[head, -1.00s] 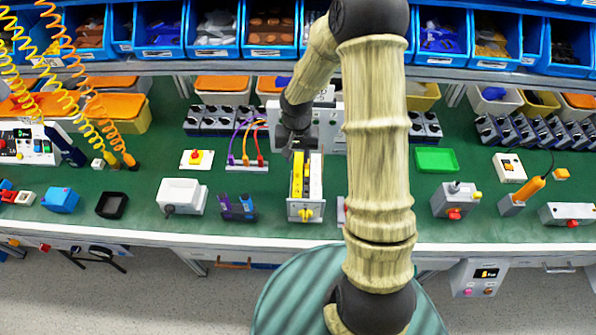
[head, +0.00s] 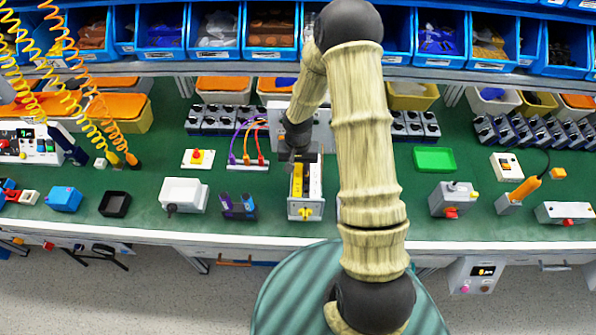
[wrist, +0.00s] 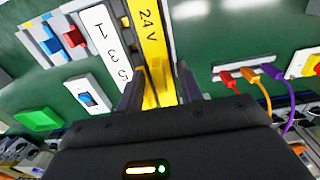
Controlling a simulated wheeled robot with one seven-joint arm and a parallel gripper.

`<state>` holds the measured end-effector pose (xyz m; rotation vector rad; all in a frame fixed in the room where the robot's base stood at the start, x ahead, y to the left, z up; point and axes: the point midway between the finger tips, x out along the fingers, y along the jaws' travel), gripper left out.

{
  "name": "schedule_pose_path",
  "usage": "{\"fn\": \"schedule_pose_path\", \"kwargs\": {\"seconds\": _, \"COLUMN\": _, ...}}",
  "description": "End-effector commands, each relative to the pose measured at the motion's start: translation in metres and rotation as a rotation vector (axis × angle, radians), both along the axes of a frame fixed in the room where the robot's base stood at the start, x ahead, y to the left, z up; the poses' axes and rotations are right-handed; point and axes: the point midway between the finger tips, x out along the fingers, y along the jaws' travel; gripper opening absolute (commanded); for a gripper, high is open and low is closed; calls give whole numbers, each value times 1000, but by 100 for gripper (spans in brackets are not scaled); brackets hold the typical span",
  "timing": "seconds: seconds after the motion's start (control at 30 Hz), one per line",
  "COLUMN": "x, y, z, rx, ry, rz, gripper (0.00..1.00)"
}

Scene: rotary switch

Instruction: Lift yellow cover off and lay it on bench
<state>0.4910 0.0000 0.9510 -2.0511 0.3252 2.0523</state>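In the wrist view, the cover (wrist: 152,42) is marked "24 V", and a yellow tab stands between my fingertips. My gripper (head: 293,160) is at the cover's far end, with one finger on each side of the tab in the wrist view (wrist: 160,82). The fingers are close to the tab; I cannot tell whether they press on it. A yellow knob (head: 305,212) is on the box front.
The green bench (head: 262,213) has bare patches in front of the box. A white socket panel with coloured cables (head: 247,166) and a dark purple-topped unit (head: 237,207) stand to the left. A green tray (head: 434,159) lies to the right. Blue bins line the shelf above.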

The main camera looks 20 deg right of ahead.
Motion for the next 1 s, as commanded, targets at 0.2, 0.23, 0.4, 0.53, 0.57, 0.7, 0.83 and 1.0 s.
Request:
{"fn": "schedule_pose_path", "kwargs": {"seconds": 0.2, "x": 0, "y": 0, "z": 0, "rx": 0, "ry": 0, "rz": 0, "gripper": 36}}
{"fn": "schedule_pose_path", "kwargs": {"seconds": 0.23, "x": 0, "y": 0, "z": 0, "rx": 0, "ry": 0, "rz": 0, "gripper": 36}}
{"fn": "schedule_pose_path", "kwargs": {"seconds": 0.4, "x": 0, "y": 0, "z": 0, "rx": 0, "ry": 0, "rz": 0, "gripper": 36}}
{"fn": "schedule_pose_path", "kwargs": {"seconds": 0.53, "x": 0, "y": 0, "z": 0, "rx": 0, "ry": 0, "rz": 0, "gripper": 15}}
{"fn": "schedule_pose_path", "kwargs": {"seconds": 0.57, "x": 0, "y": 0, "z": 0, "rx": 0, "ry": 0, "rz": 0, "gripper": 9}}
{"fn": "schedule_pose_path", "kwargs": {"seconds": 0.7, "x": 0, "y": 0, "z": 0, "rx": 0, "ry": 0, "rz": 0, "gripper": 0}}
{"fn": "schedule_pose_path", "kwargs": {"seconds": 0.83, "x": 0, "y": 0, "z": 0, "rx": 0, "ry": 0, "rz": 0, "gripper": 0}}
{"fn": "schedule_pose_path", "kwargs": {"seconds": 1.0, "x": 1, "y": 0, "z": 3, "rx": -1, "ry": -2, "rz": 0, "gripper": 0}}
